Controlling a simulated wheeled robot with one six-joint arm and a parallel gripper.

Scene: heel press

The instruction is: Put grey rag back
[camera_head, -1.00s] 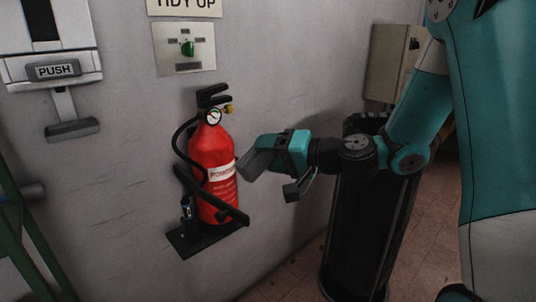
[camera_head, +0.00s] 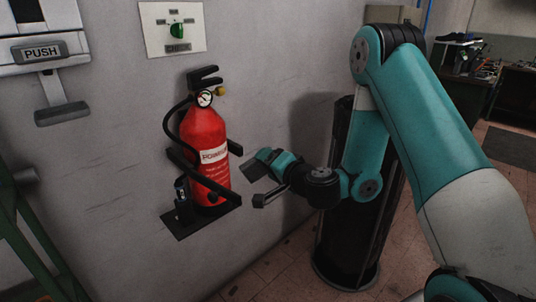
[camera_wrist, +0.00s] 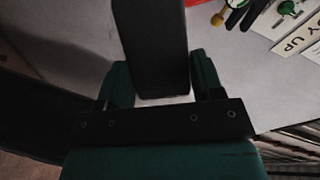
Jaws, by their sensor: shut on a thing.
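My gripper (camera_head: 268,161) is to the right of the red fire extinguisher in the head view, apart from it. A dark grey flat slab, which I take for the folded grey rag (camera_head: 254,169), sticks out of its front. In the wrist view the grey rag (camera_wrist: 152,45) is a dark slab rising between the two teal-based fingers of my gripper (camera_wrist: 160,78). The fingers are shut on it. Its texture is too dark to make out. Its far end is cut off by the top edge of the wrist view.
The red extinguisher (camera_head: 205,150) stands on a black wall bracket (camera_head: 200,221). A dark cylindrical bin (camera_head: 335,255) stands behind my arm. A green-knob panel (camera_head: 173,29) and a PUSH box (camera_head: 42,54) are on the wall.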

